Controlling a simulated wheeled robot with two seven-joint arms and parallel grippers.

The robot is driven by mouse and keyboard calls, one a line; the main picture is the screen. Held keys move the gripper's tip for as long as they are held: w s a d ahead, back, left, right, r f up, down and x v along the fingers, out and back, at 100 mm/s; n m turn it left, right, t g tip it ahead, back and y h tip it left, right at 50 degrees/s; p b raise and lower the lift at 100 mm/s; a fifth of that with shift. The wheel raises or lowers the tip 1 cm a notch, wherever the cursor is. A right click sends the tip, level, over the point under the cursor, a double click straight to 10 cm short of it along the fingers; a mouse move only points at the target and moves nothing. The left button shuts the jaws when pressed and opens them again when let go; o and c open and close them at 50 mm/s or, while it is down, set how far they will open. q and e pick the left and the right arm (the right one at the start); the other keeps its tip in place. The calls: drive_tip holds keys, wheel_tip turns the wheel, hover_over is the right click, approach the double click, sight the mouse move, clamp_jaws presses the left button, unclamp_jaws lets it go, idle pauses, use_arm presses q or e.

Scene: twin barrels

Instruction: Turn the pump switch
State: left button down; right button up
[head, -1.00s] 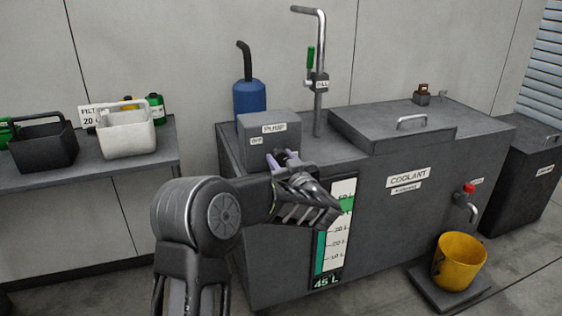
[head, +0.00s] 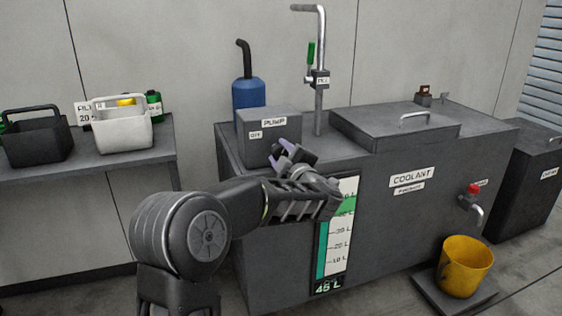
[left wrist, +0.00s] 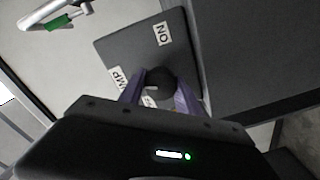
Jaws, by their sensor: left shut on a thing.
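The grey pump box (head: 262,144) stands on the left end of the coolant tank's top. Its front has a PUMP label and, to the left, a small OFF label. In the left wrist view the box (left wrist: 128,50) shows an ON label, part of the PUMP label and a dark round switch knob (left wrist: 160,84). My left gripper (head: 287,153) is at the box's front, its purple fingers shut on the knob; it also shows in the left wrist view (left wrist: 160,90). In the head view the gripper hides the knob. My right gripper is not in view.
The coolant tank (head: 400,225) carries a level gauge reading 45 L, a lid and a red-handled tap (head: 473,193). A yellow bucket (head: 464,266) stands below the tap. A shelf with carriers is left.

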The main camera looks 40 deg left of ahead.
use_arm(q)
drive_tip(key=n+b, duration=0.3)
drive_tip(key=n, duration=0.1)
drive_tip(key=shift+f+n, duration=0.15)
drive_tip(key=shift+n, duration=0.15)
idle(0.4)
drive_tip(key=c, duration=0.9)
unclamp_jaws()
drive_tip(key=shift+o, duration=0.2)
drive_tip(key=p+v, duration=0.1)
drive_tip(key=v, duration=0.6)
drive_tip(key=shift+s+d, duration=0.3)
